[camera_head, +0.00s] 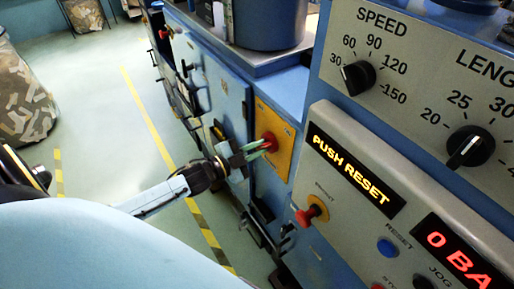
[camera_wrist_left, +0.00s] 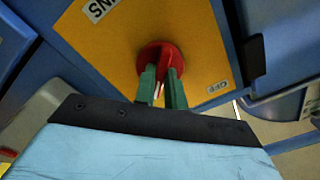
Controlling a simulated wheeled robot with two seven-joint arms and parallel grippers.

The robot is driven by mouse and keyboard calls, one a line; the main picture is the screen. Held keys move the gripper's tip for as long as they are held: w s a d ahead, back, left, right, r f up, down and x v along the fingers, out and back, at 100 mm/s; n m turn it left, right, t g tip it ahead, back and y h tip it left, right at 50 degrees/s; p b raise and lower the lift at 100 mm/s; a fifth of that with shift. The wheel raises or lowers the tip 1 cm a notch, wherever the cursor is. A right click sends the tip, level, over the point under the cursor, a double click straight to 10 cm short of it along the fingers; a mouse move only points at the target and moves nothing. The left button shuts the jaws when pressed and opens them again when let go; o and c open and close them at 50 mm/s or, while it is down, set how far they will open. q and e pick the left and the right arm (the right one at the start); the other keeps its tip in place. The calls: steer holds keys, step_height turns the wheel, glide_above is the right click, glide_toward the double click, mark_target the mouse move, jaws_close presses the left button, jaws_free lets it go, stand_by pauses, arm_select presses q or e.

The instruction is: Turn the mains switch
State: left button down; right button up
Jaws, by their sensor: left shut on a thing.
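The mains switch is a red rotary knob (camera_head: 268,143) on a yellow plate (camera_head: 279,160) fixed to the blue machine front. My left gripper (camera_head: 262,148) reaches it from the left, with its green fingers at the knob. In the left wrist view the red knob (camera_wrist_left: 160,58) sits on the yellow plate (camera_wrist_left: 205,40), and my left gripper (camera_wrist_left: 161,80) is shut on its raised grip, one finger on each side. The plate's labels show partly, one ending in "NS" and one reading "OFF". My right gripper is not in view.
A grey control panel (camera_head: 335,190) at the right has a lit "PUSH RESET" display (camera_head: 354,169), a red push button (camera_head: 309,214), a blue button (camera_head: 387,247) and dials. Yellow-black tape marks the floor (camera_head: 140,100). A patterned bin (camera_head: 25,100) stands at the left.

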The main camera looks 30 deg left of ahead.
arm_select(q)
steer(key=c, duration=1.5)
jaws_free()
steer(key=shift+o, duration=0.2)
steer(key=shift+s, duration=0.1)
steer(key=b+v, duration=0.1)
steer(key=v, duration=1.2)
